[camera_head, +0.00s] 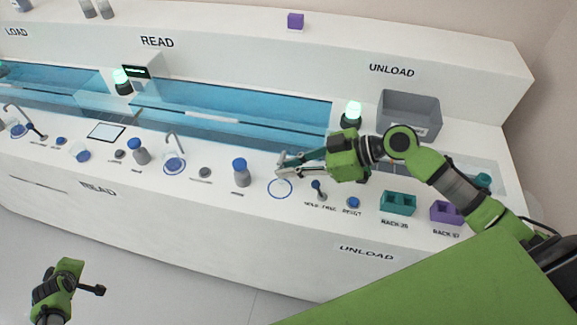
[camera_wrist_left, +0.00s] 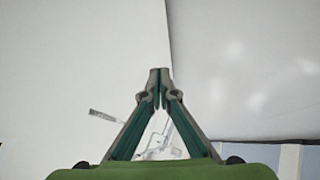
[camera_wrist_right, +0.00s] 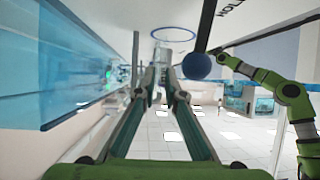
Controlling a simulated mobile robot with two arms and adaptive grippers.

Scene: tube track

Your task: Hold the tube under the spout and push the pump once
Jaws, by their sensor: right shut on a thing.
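My right gripper (camera_head: 283,164) is over the counter near an empty blue ring (camera_head: 279,188). In the right wrist view its fingers (camera_wrist_right: 161,68) are shut on a small pale, see-through thing (camera_wrist_right: 161,55), which looks like the tube; its contents cannot be told. A curved spout (camera_head: 172,144) rises by a blue ring to the left, and another spout (camera_head: 14,112) stands at far left. Blue-capped grey bottles (camera_head: 240,171) (camera_head: 141,153) stand on the counter; which part is the pump cannot be told. My left gripper (camera_head: 98,290) is low, away from the counter, shut and empty (camera_wrist_left: 159,76).
A hold-free lever (camera_head: 318,188) and blue reset button (camera_head: 353,203) are right of the blue ring. A teal rack (camera_head: 398,202), a purple rack (camera_head: 446,212) and a grey bin (camera_head: 408,113) are at right. A blue see-through channel (camera_head: 240,117) runs behind the counter.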

